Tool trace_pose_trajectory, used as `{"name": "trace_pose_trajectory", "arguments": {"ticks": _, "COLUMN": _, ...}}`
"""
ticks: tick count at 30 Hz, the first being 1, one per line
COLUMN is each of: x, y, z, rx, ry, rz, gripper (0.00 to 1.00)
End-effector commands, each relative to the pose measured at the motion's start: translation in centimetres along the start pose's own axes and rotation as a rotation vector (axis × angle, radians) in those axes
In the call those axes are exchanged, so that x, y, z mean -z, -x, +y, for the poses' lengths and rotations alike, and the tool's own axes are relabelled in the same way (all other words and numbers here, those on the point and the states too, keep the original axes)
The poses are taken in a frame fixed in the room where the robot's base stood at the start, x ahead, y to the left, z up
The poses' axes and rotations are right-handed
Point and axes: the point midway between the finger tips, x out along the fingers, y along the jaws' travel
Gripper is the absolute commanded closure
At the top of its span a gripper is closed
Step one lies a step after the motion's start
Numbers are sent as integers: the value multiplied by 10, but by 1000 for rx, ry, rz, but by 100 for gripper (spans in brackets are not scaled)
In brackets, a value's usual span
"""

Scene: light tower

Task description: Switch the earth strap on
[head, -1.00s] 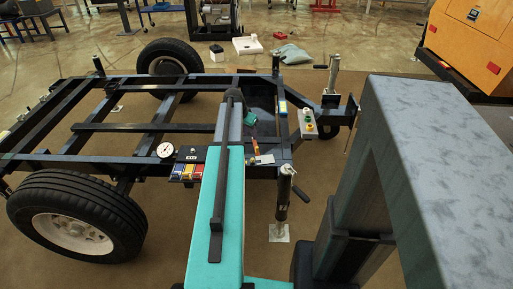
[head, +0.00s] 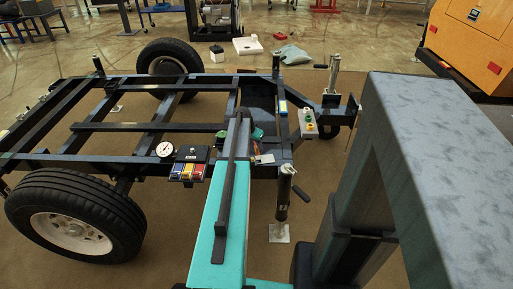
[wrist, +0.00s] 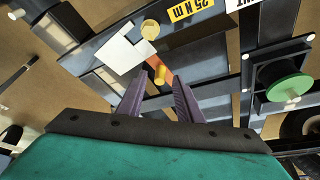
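I cannot clearly tell which part is the earth strap. A round green knob (wrist: 290,87) sits on a dark box at the right of the wrist view, right of and apart from my gripper. A small green part also shows on the frame in the head view (head: 221,134), left of my arm. My gripper (wrist: 157,84) has two purple fingers spread apart with nothing held. A yellow-and-orange handle (wrist: 160,74) shows beyond the gap between the fingertips; contact is not visible. In the head view my arm hides the gripper.
The black trailer frame (head: 130,127) bears a gauge (head: 165,150), blue, yellow and red blocks (head: 188,172), and a button box (head: 309,124). A white plate (wrist: 116,50) and a yellow "25 N m" label (wrist: 193,12) lie near the fingers. A jack post (head: 284,190) stands at the front.

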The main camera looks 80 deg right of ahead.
Motion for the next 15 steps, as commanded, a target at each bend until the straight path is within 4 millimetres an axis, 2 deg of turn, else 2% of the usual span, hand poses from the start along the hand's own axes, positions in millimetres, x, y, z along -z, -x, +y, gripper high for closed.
{"name": "trace_pose_trajectory", "arguments": {"ticks": 6, "x": 1, "y": -11, "z": 0, "rx": -1, "ry": -1, "rz": 0, "gripper": 67}}
{"name": "trace_pose_trajectory", "arguments": {"ticks": 14, "x": 1, "y": -12, "z": 1, "rx": 0, "ry": -1, "rz": 0, "gripper": 67}}
{"name": "trace_pose_trajectory", "arguments": {"ticks": 15, "x": 1, "y": -12, "z": 1, "rx": 0, "ry": -1, "rz": 0, "gripper": 71}}
